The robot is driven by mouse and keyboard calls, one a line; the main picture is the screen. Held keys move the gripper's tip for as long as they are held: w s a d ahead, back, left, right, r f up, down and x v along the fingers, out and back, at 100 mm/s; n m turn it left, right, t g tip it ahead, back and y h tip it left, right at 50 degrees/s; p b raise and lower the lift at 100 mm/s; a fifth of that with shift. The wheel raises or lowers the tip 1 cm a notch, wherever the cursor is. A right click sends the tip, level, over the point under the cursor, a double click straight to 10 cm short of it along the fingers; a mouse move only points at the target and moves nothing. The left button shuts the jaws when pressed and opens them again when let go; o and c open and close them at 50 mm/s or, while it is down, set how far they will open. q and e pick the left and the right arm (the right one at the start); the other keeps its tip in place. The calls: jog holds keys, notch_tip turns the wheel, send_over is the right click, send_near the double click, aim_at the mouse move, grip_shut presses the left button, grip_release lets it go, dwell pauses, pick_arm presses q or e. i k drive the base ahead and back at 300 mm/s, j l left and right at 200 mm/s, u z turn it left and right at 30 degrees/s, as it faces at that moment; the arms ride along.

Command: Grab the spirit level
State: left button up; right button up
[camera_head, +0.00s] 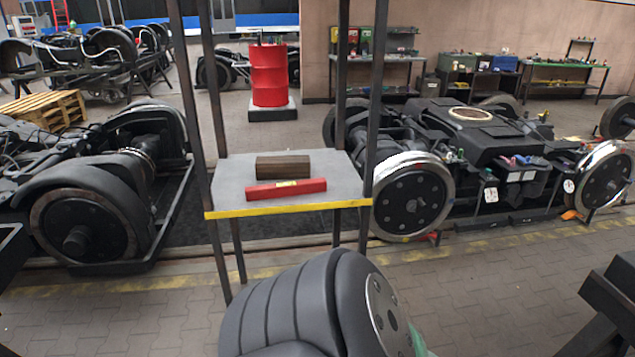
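The spirit level (262,191) is a red bar with a small yellowish vial near its middle. It lies flat on a grey shelf (228,181) with a yellow front edge, close to that edge. A brown block (283,167) lies just behind it on the same shelf. Nothing covers the spirit level. A large dark grey rounded part, likely one of my arm links, fills the bottom middle, in front of and below the shelf.
Dark upright posts (197,100) frame the shelf on both sides. Bogies with large wheels stand left (80,220) and right (411,202). A red barrel (269,78) stands behind. Workbenches (545,85) line the back wall. Paved floor (480,280) is open at front right.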

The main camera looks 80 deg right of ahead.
aim_at(307, 187)
jog(key=z, duration=2.55)
jog(key=i+l, duration=0.2)
jog(key=l, duration=0.2)
jog(key=i+l, duration=0.25)
jog(key=l, duration=0.15)
jog(key=i+l+u, duration=0.1)
jog(key=l, duration=0.3)
jog(key=i+l, duration=0.35)
